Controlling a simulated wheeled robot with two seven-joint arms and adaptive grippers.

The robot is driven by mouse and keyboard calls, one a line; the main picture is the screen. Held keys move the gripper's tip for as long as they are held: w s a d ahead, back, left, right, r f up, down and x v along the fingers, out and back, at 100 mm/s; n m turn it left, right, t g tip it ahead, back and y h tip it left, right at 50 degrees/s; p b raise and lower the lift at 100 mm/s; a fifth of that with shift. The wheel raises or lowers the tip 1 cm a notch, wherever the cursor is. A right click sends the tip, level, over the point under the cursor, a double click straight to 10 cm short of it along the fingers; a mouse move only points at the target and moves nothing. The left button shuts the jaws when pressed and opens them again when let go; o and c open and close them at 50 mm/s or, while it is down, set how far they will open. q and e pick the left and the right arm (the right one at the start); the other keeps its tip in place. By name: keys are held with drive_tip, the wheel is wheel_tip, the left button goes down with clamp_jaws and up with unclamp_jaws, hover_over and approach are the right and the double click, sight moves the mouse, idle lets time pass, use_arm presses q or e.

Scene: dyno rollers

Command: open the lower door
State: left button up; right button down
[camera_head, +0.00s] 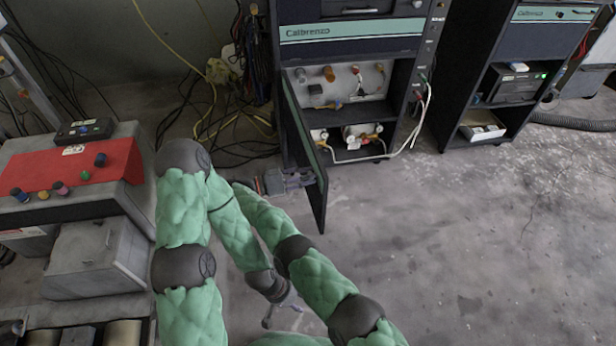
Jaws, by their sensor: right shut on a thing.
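The lower door (301,137) is a dark panel with a green edge strip, hinged at the left side of the Calbrenzo cabinet (350,46). It stands swung well out toward me, and the lower compartment shows. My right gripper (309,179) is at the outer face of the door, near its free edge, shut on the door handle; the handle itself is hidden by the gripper. My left gripper (284,314) hangs low over the floor, away from the door. Its small fingers look spread and empty.
The open compartment holds a panel with valves (345,84) and fittings below. A second cabinet (500,75) stands to the right. A red-topped bench (72,172) stands at the left. The floor (460,240) at right is clear.

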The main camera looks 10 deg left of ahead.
drive_tip(key=shift+r, duration=0.2)
drive_tip(key=c, duration=0.9)
unclamp_jaws()
drive_tip(key=shift+f, duration=0.1)
